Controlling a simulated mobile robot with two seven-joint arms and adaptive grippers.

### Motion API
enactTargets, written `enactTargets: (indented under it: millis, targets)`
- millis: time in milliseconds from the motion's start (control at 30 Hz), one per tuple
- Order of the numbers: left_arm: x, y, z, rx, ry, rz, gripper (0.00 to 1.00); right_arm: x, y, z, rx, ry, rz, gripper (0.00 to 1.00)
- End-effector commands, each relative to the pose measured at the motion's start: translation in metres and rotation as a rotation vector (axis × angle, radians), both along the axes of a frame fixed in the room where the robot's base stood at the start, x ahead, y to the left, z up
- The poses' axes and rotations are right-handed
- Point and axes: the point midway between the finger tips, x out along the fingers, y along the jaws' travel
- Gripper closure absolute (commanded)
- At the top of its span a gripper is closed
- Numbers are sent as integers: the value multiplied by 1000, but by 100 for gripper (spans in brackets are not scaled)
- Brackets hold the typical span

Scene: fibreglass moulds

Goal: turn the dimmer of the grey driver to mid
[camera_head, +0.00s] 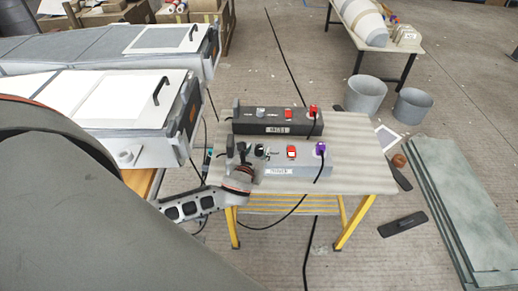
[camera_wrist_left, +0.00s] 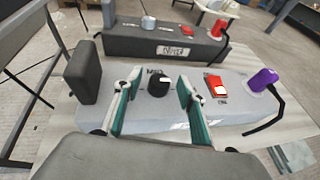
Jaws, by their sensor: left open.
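The grey driver (camera_head: 306,171) is a light grey box at the front of the small table; in the left wrist view the box (camera_wrist_left: 232,112) fills the middle. Its dimmer is a black round knob (camera_wrist_left: 157,84) with a pale mark low on its side; the exact setting cannot be read. My left gripper (camera_wrist_left: 155,98) is open, with one green-padded finger on each side of the knob and visible gaps between. In the head view the gripper (camera_head: 247,160) is over the left part of the box. My right gripper is not in view.
The driver also carries a red switch (camera_wrist_left: 217,86) and a purple plug (camera_wrist_left: 262,79) with a black cable. A dark driver (camera_head: 270,125) stands just behind it. The small table (camera_head: 365,178) is clear at right. Large white-topped moulds (camera_head: 105,105) stand at left.

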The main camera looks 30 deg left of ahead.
Motion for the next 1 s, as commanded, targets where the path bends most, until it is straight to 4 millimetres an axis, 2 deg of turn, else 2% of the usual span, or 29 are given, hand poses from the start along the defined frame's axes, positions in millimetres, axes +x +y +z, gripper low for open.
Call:
enactTargets:
  millis: [200, 500, 533, 667, 700, 1000]
  targets:
    - [17, 6, -7, 0, 0, 0, 60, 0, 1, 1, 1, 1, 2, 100]
    - [19, 6, -9, -2, 0, 0, 60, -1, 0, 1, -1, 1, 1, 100]
    - [19, 6, -9, -2, 0, 0, 62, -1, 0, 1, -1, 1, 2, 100]
    - [19, 6, -9, -2, 0, 0, 96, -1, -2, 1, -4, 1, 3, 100]
    - [19, 6, -9, -2, 0, 0, 99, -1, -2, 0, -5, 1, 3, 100]
    - [19, 5, -9, -5, 0, 22, 99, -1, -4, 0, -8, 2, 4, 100]
